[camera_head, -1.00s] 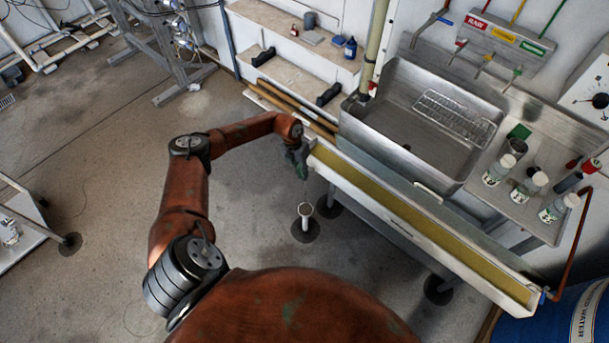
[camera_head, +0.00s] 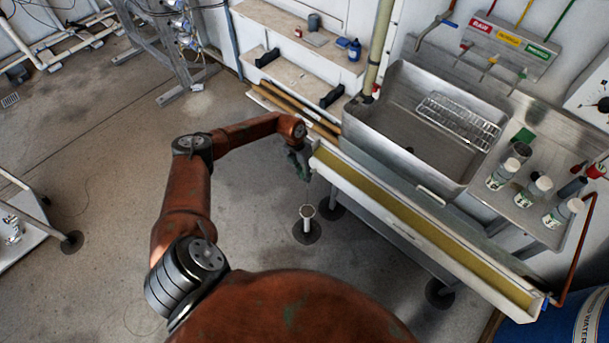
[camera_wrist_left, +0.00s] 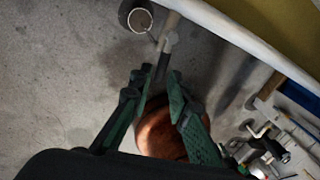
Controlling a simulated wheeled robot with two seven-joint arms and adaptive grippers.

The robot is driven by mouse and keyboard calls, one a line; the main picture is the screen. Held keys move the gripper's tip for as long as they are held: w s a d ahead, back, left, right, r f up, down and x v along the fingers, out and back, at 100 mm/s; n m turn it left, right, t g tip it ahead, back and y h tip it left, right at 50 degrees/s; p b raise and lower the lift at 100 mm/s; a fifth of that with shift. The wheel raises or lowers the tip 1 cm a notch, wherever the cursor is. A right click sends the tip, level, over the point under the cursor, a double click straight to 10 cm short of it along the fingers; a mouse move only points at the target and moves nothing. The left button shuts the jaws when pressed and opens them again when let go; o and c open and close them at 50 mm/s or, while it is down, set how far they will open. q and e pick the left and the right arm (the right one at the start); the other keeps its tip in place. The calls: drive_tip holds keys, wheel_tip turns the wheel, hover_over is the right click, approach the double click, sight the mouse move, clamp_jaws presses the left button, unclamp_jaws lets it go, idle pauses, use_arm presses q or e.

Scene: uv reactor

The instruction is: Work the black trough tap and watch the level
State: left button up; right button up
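The long trough (camera_head: 425,235) has pale walls and yellowish contents and slopes across the right of the head view. My left gripper (camera_head: 302,174) is at its left end. In the left wrist view the gripper (camera_wrist_left: 158,78) is open, its green fingers apart. My right gripper is out of view.
A steel sink (camera_head: 405,130) with a wire rack stands behind the trough. Several white-labelled bottles (camera_head: 503,172) stand on the steel side shelf at right. A blue drum (camera_head: 565,325) is at lower right. The floor left of my left arm is largely clear.

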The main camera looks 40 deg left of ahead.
use_arm(q)
wheel_tip(320, 180, up, 12)
drive_tip(key=a, duration=0.2)
drive_tip(key=shift+a+f, duration=0.15)
drive_tip(key=shift+s, duration=0.1)
idle(2.3)
